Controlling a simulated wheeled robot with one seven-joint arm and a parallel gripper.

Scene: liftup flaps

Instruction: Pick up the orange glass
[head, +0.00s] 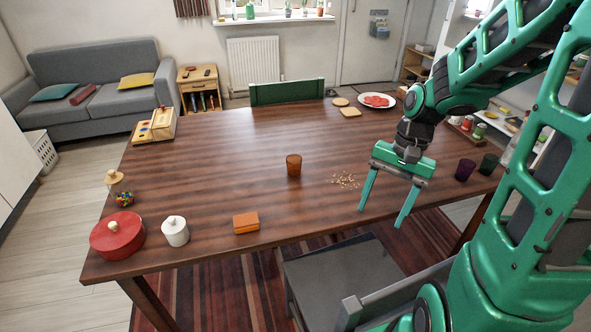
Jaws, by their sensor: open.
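The orange glass (294,166) stands upright near the middle of the wooden table (235,140). It is amber-brown and nothing covers it in the head view. My gripper (380,217) is open and empty, with its two green fingers pointing down. It is to the right of the glass and nearer to me, over the table's front edge as seen in the picture. It is apart from the glass.
Crumbs (345,180) lie between the glass and my gripper. An orange box (246,222), a white jar (175,231) and a red pot (117,235) stand at the front left. A purple glass (465,170) and a dark green glass (488,164) stand at the right. A chair (345,285) is in front.

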